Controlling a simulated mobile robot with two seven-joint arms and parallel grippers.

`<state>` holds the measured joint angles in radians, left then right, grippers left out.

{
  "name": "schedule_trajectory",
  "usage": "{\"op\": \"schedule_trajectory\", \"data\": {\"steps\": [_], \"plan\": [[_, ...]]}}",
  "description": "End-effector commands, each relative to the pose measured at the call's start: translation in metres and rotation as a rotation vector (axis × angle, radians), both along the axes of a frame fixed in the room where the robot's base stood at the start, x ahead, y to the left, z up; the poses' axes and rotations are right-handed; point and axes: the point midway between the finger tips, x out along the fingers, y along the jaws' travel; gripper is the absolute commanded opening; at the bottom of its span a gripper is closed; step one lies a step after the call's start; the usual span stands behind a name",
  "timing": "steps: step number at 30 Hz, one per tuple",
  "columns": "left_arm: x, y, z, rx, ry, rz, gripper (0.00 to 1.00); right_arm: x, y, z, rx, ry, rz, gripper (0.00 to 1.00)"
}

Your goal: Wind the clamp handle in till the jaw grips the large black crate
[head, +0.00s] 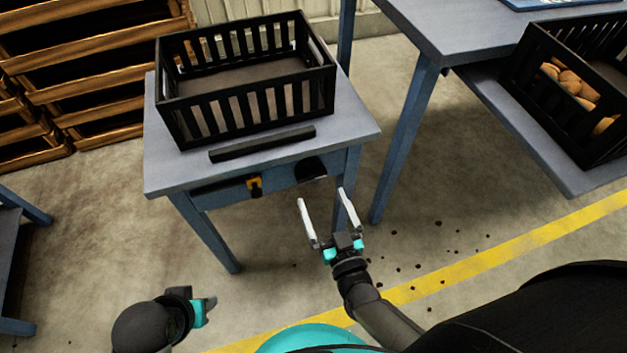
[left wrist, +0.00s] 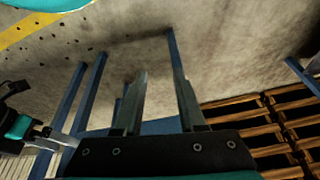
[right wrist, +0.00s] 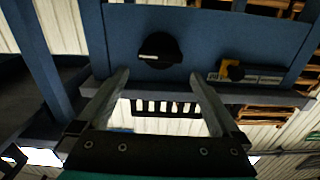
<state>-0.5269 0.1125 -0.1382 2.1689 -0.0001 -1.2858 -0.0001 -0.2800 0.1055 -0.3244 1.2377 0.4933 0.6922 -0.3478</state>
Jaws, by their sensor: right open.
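The large black crate (head: 240,112) stands empty and upright on the blue-grey table. The clamp jaw, a black bar (head: 262,145), lies along the crate's front side with a narrow strip of tabletop between them. The round black clamp handle (head: 311,168) is on the table's front, partly under the edge; its disc with a pale mark shows in the right wrist view (right wrist: 158,50). My right gripper (head: 323,196) is open and empty, below and in front of the handle, apart from it. My left gripper (left wrist: 158,85) is open and empty, low at the front left.
A yellow-and-black fitting (head: 255,184) sits on the table's front left of the handle. Wooden crates (head: 100,75) are stacked at the left. At the right, another black crate (head: 545,85) holds potatoes on a low shelf. The floor before the table is open.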

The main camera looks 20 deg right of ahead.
Motion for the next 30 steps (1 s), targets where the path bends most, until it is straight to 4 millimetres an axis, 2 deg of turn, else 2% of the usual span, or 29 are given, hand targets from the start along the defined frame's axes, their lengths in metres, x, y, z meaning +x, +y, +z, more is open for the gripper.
{"op": "schedule_trajectory", "data": {"steps": [3,12,18,27,30], "plan": [[0.001,0.0,0.012,-0.002,-0.021,0.001,0.4,0.023,0.001,-0.001,0.0,-0.003,0.0,1.0],[0.0,0.0,0.041,-0.008,-0.061,0.002,0.4,0.061,0.002,-0.001,0.0,-0.001,0.0,1.0],[-0.001,0.0,0.049,-0.008,-0.07,0.002,0.4,0.071,0.003,-0.001,-0.001,0.001,0.001,1.0],[-0.001,0.0,0.051,-0.009,-0.072,0.002,0.4,0.072,0.003,0.0,-0.001,0.001,0.0,1.0],[-0.001,0.001,0.051,-0.009,-0.072,0.002,0.4,0.072,0.003,0.0,-0.001,0.002,0.0,0.89]]}}
